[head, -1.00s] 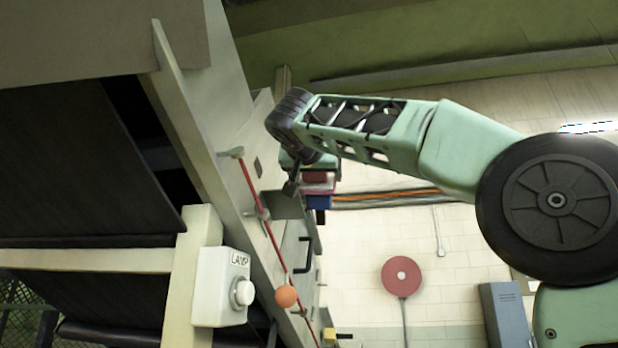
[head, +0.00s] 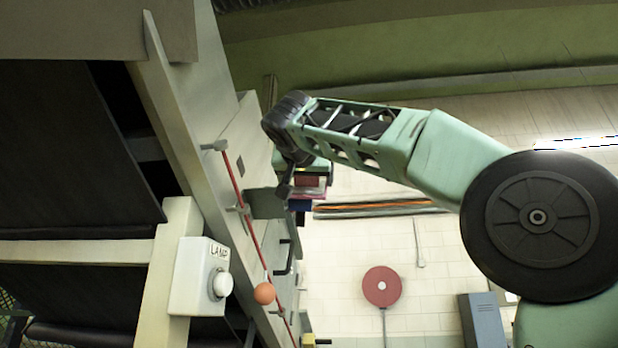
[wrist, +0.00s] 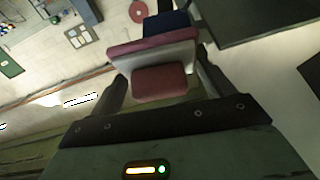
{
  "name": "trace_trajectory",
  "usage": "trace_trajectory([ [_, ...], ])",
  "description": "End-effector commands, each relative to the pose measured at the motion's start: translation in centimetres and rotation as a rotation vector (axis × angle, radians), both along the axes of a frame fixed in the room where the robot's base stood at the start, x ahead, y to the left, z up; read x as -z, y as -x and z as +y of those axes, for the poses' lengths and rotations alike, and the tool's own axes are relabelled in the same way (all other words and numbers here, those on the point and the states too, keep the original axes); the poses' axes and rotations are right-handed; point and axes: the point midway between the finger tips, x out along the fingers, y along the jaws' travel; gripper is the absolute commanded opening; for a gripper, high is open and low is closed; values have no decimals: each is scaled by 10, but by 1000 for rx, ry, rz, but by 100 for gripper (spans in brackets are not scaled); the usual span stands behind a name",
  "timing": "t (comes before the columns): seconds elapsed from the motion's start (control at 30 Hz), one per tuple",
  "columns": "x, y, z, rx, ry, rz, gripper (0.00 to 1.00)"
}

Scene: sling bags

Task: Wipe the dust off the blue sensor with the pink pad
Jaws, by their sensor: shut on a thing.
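My gripper (head: 305,180) is shut on the dark red handle (wrist: 160,80) of the pink pad (wrist: 150,45). One finger lies on each side of the handle in the wrist view. The pad also shows in the head view (head: 310,193), small and partly behind my gripper. The blue sensor (wrist: 170,22) lies just beyond the pad's face in the wrist view, partly hidden by it. In the head view the sensor (head: 299,205) sits directly below the pad, beside the pale machine wall. They look touching or nearly so; I cannot tell which. Dust is not visible.
A red cord (head: 245,210) with an orange ball (head: 264,294) runs along the pale machine frame near my gripper. A white lamp switch box (head: 195,275) is at lower left. A red disc (head: 382,287) is on the tiled wall; the space before it looks clear.

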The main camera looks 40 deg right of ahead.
Motion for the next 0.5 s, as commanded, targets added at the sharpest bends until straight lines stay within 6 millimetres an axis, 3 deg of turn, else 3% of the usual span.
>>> trace_trajectory([
  [0.5,-16,-23,12,-2,-1,1,63],
])
